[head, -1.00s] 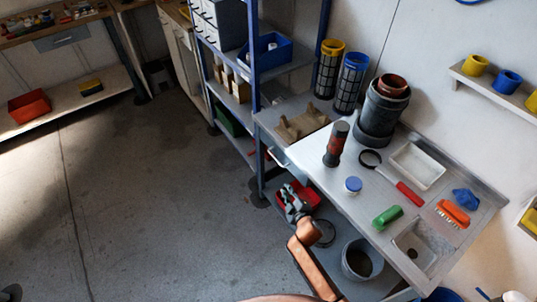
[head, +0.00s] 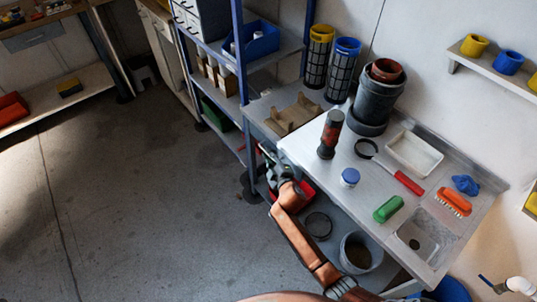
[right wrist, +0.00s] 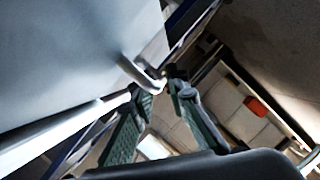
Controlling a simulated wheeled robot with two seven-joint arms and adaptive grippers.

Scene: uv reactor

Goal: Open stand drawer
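The stand (head: 253,129) is the grey bench section between the blue-post shelves and the sink bench. In the right wrist view, its drawer front (right wrist: 80,45) is a plain grey panel at upper left, with a pale bar handle (right wrist: 138,74). The drawer looks closed. My right gripper (head: 268,163) is at the drawer front, below the stand's top edge. In the right wrist view my right gripper (right wrist: 161,90) has its fingers apart, with the handle's end between the tips. I cannot tell whether they touch it. My left gripper is out of view.
A dark red-and-black bottle (head: 330,134) stands on the sink bench (head: 305,147) above my right arm. A grey bucket (head: 358,252) is on the lower shelf beside the arm. Shelves with a blue post (head: 240,60) stand to the left. The floor in front is clear.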

